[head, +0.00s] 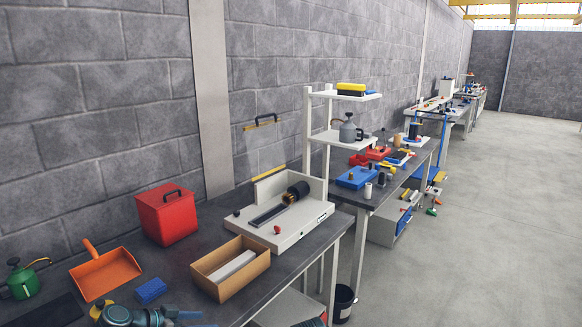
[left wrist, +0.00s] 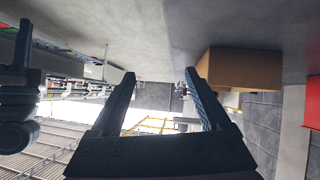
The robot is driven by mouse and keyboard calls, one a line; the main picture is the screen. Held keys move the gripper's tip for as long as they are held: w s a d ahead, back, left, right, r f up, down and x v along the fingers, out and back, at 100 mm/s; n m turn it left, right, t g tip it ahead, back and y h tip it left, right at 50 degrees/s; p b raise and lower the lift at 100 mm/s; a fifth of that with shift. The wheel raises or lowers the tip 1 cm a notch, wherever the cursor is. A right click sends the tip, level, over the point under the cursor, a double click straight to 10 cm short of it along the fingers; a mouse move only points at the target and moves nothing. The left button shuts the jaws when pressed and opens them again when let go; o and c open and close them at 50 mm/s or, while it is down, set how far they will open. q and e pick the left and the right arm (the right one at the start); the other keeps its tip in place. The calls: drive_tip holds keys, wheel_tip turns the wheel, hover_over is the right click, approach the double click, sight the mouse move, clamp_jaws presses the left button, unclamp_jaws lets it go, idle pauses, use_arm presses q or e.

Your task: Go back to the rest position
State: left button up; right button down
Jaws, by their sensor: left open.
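My left gripper (left wrist: 159,76) is open in the left wrist view, with nothing between its two dark fingers. In the head view part of my left arm shows at the bottom edge, over the near edge of the dark bench (head: 205,295); its fingertips are not clear there. An open brown cardboard box (head: 230,284) with a pale strip inside (head: 234,266) stands on the bench to the right of the arm. The box also shows in the left wrist view (left wrist: 240,68), apart from the fingers. A dark arm part of mine at the left of that view seems to be my right arm; its jaws are unclear.
A white feed fixture (head: 300,235) with a dark slot and roller stands behind the box. A red bin (head: 167,215), an orange dustpan (head: 105,273), a blue block (head: 151,291) and a green can (head: 22,283) are on the bench. Open floor (head: 480,230) lies right.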

use_arm(q)
drive_tip(key=s+d+f+n+g+y, duration=0.1)
drive_tip(key=s+d+f+g+y, duration=0.1)
drive_tip(key=s+d+y, duration=0.1)
drive_tip(key=s+d+f+n+g+y+p, duration=0.1)
drive_tip(key=s+d+f+g+y, duration=0.2)
drive_tip(key=s+d, duration=0.3)
drive_tip(key=s+d+f+n+g+y+p, duration=0.1)
drive_tip(key=s+d+f+g+y, duration=0.1)
drive_tip(key=s+d, duration=0.3)
drive_tip(key=shift+d+f+n+g+y, duration=0.15)
drive_tip(key=shift+d+n+g+y, duration=0.15)
drive_tip(key=shift+d+y, duration=1)
drive_tip(key=shift+d+h, duration=0.35)
drive_tip(key=shift+h, duration=0.05)
